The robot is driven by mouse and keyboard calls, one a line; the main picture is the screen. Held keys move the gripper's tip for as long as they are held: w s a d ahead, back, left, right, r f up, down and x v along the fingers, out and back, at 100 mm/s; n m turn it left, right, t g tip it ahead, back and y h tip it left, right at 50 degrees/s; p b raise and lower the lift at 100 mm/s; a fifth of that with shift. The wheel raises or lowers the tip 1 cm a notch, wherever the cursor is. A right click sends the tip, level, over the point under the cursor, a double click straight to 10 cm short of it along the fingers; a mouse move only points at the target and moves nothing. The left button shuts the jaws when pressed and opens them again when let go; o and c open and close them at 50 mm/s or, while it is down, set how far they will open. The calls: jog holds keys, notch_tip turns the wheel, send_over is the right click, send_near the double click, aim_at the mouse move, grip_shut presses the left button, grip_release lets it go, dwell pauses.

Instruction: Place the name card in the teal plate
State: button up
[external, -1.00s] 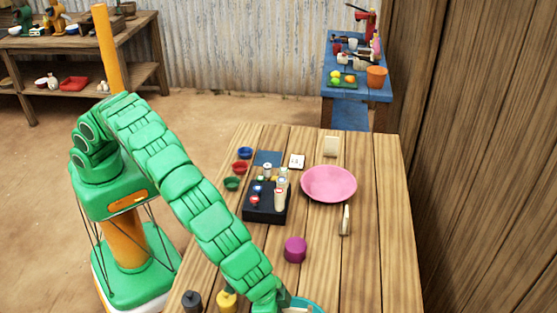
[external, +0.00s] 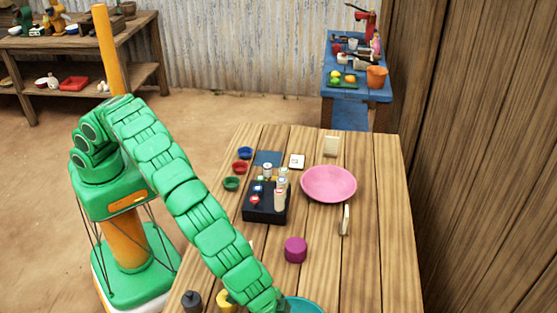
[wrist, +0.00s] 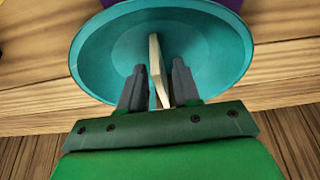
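The teal plate (wrist: 215,50) fills the upper part of the wrist view. In the external view only part of the plate (external: 305,304) shows at the bottom edge, beside my arm's end. The name card (wrist: 157,70) is a thin cream piece seen nearly edge-on, tilted, over the plate's inside. My gripper (wrist: 159,65) has its dark fingers on either side of the card, with narrow gaps visible, so it looks open around it. Whether the card's lower edge touches the plate cannot be seen. The gripper fingers are out of sight in the external view.
A pink plate (external: 328,184), a black tray (external: 264,212) with small items and a magenta cylinder (external: 295,250) stand farther up the table. Cream pieces stand near the pink plate (external: 345,220). A dark weight (external: 191,301) and a yellow one (external: 228,302) sit by my arm.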

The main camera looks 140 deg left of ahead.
jog(key=shift+o, duration=0.6)
jog(key=shift+r, duration=3.5)
